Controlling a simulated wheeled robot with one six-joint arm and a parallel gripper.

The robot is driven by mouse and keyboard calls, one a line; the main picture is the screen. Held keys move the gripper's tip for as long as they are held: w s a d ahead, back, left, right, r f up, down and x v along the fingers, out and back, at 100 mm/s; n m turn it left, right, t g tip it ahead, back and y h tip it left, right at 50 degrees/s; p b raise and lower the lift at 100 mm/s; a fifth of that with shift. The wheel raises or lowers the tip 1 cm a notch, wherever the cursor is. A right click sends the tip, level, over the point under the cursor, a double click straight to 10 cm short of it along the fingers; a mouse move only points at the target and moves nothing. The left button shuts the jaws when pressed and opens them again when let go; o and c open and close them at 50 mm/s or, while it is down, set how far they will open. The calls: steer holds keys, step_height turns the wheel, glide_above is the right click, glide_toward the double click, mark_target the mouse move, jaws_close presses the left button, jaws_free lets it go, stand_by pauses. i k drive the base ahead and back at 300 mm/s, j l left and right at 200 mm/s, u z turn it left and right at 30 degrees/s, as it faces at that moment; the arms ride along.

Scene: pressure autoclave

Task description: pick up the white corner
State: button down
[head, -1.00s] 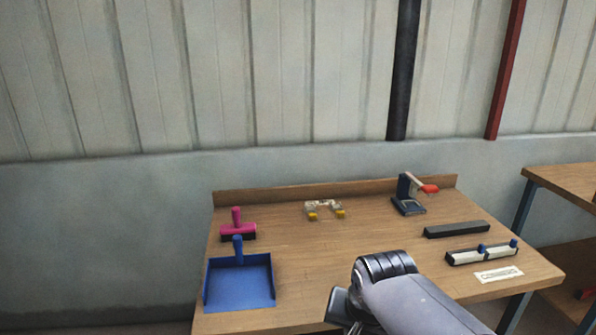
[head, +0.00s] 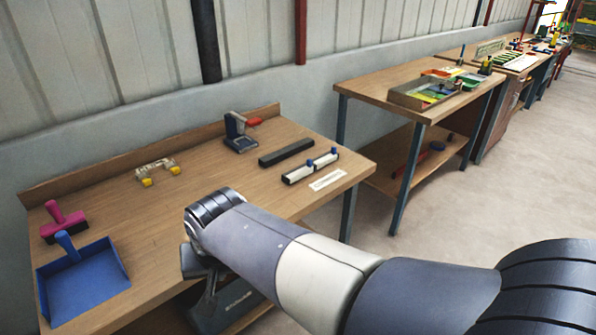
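A low rack (head: 311,167) with white pieces and small blue knobs stands near the right end of the wooden workbench (head: 215,160). A white label (head: 327,180) lies in front of it; its print is too small to read now, but a second ago it seemed to say corners. I cannot make out which piece is the white corner. My arm reaches in from the lower right and bends down over the bench's front edge. My gripper's fingers do not show.
A black bar (head: 286,153) and a red-handled device (head: 240,132) stand behind the rack. A clear part with yellow ends (head: 158,172), a pink brush (head: 64,220) and a blue dustpan (head: 82,282) lie left. A second table (head: 385,88) stands right, beyond a floor gap.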

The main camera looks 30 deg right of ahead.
mark_target(294, 176)
steer(key=u, duration=2.7)
steer(key=z, duration=3.55)
steer(key=i+l, duration=0.3)
steer(key=i, duration=0.15)
steer(key=i+l, duration=0.3)
steer(key=i, duration=0.2)
steer(key=i+l, duration=0.25)
steer(key=i, duration=0.2)
